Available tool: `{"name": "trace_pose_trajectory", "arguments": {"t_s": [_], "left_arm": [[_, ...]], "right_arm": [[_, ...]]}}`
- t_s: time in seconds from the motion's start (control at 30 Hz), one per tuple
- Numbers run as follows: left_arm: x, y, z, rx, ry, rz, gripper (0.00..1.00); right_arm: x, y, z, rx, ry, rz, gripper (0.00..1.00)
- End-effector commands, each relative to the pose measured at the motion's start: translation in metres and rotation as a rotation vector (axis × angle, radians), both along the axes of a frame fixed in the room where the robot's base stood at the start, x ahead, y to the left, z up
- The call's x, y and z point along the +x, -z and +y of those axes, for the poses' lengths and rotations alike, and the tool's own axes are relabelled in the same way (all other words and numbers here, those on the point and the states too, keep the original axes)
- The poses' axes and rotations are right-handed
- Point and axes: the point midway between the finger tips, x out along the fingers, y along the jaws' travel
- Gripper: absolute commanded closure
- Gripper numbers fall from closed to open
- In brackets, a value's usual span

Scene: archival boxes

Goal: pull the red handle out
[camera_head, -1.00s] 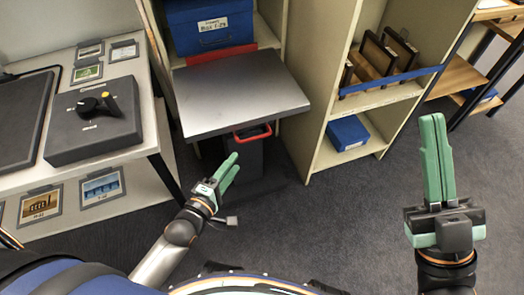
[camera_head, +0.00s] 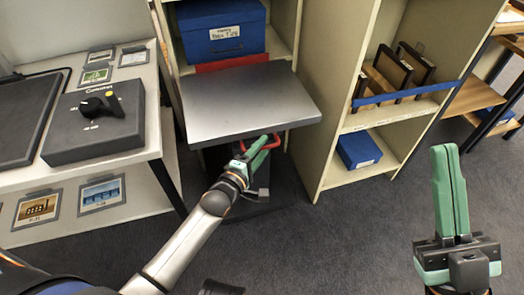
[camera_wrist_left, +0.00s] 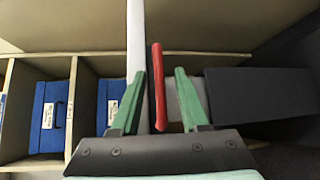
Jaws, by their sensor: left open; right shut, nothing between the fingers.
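The red handle (camera_head: 273,143) shows under the front edge of the grey shelf board, at the top of a dark unit below it. In the left wrist view the red handle (camera_wrist_left: 158,86) is a red bar between the two green fingers, with a gap on each side. My left gripper (camera_head: 259,147) is open and its fingertips are at the handle; it also shows in the left wrist view (camera_wrist_left: 160,100). My right gripper (camera_head: 447,150) is shut and empty, pointing up at the right, far from the handle.
The grey board (camera_head: 245,100) juts out just above my left gripper. A blue box (camera_head: 222,32) stands behind it. A table with a black control box (camera_head: 95,120) is at the left. A shelf with a blue box (camera_head: 358,149) is at the right. The floor in front is clear.

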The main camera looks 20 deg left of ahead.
Motion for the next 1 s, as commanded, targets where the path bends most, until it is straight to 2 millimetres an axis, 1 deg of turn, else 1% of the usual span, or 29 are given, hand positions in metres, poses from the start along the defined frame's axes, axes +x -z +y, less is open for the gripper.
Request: {"name": "trace_pose_trajectory", "arguments": {"t_s": [0.13, 0.37, 0.77, 1.0], "left_arm": [[0.0054, 0.0011, -0.0012, 0.0, 0.0, 0.001, 0.55], [0.0055, 0.0007, -0.0014, 0.0, 0.0, 0.001, 0.55], [0.0052, 0.0007, -0.0013, 0.0, 0.0, 0.001, 0.99], [0.0051, 0.0007, -0.0012, 0.0, 0.0, 0.001, 1.0]], "right_arm": [[0.0002, 0.0028, 0.0003, 0.0, -0.002, 0.003, 1.0], [0.0001, 0.0024, 0.0005, 0.0, -0.002, 0.003, 1.0], [-0.0001, 0.002, 0.0006, 0.0, -0.003, 0.001, 1.0], [-0.0002, 0.0018, 0.0007, 0.0, -0.003, -0.001, 1.0]]}}
